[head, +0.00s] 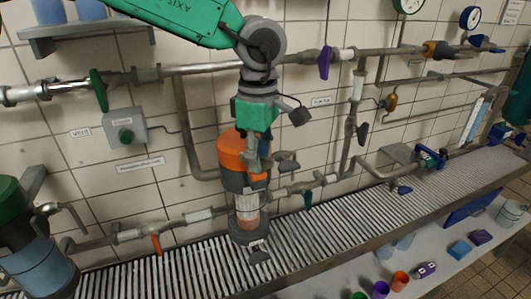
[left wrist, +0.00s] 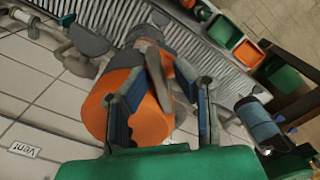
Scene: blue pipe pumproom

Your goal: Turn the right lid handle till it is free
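An orange-topped vessel (head: 238,165) stands on the ribbed bench in the middle of the head view. Its orange lid (left wrist: 125,85) fills the centre left of the left wrist view. A grey bar-like handle (left wrist: 158,78) lies across the lid, between my fingers in that view. My left gripper (head: 258,155) reaches down from above onto the lid. Its two fingers (left wrist: 160,98) are apart, one on each side of the handle, with visible gaps. I cannot tell whether either finger touches the lid. The gripper partly hides the lid and handle in the head view. My right gripper is not in view.
A green-topped vessel (head: 35,245) with a blue body stands at the left. Pipes with coloured valve levers, such as a purple one (head: 325,62), run along the tiled wall behind. A grey box (head: 125,130) is on the wall. Several coloured containers stand below the bench.

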